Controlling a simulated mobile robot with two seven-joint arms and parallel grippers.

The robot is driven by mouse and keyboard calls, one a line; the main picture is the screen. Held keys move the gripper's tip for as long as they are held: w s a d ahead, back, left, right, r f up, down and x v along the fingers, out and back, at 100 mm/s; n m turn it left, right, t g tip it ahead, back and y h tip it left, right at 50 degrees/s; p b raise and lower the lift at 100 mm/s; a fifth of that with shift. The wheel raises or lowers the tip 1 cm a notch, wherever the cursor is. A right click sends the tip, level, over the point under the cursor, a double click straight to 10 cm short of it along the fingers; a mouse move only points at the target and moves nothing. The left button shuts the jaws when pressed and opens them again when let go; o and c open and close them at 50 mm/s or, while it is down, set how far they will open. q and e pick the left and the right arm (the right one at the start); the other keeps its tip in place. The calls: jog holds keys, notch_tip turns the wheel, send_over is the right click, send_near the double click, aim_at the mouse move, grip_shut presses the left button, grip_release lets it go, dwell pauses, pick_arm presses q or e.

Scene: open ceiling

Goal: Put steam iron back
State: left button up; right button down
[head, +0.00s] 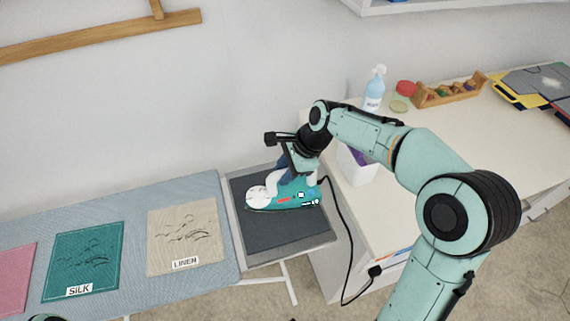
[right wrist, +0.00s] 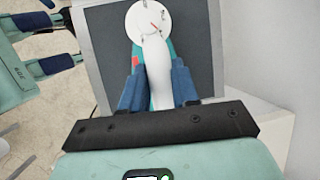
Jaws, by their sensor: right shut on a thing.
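The steam iron (head: 290,196) is teal and white with a round white dial. It lies flat over the dark rest pad (head: 262,236) at the right end of the ironing board. Whether it touches the pad is unclear. My right gripper (head: 293,168) is shut on the iron's white handle from above. In the right wrist view the white handle (right wrist: 157,70) runs between the blue fingers, with the dial beyond it. My left gripper (right wrist: 72,42) shows at the left of the right wrist view, its two blue fingers apart and empty.
The blue board (head: 134,238) carries pink, teal SILK and beige LINEN cloths. A black cord (head: 347,235) hangs beside the white cabinet at right. A spray bottle (head: 374,90), red-lidded jar (head: 402,96) and wooden tray (head: 447,95) stand on it. The pad's front part is bare.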

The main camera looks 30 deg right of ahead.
jog(key=shift+f, duration=1.35)
jog(key=c, duration=0.8)
grip_release()
jog(key=shift+f, duration=0.1)
jog(key=shift+c, duration=0.2)
jog(key=shift+s, duration=0.1)
jog(key=shift+r, duration=0.2)
jog(key=p+v, duration=0.1)
jog(key=v, duration=1)
jog(key=shift+d+r, duration=0.2)
jog(key=shift+r, duration=0.15)
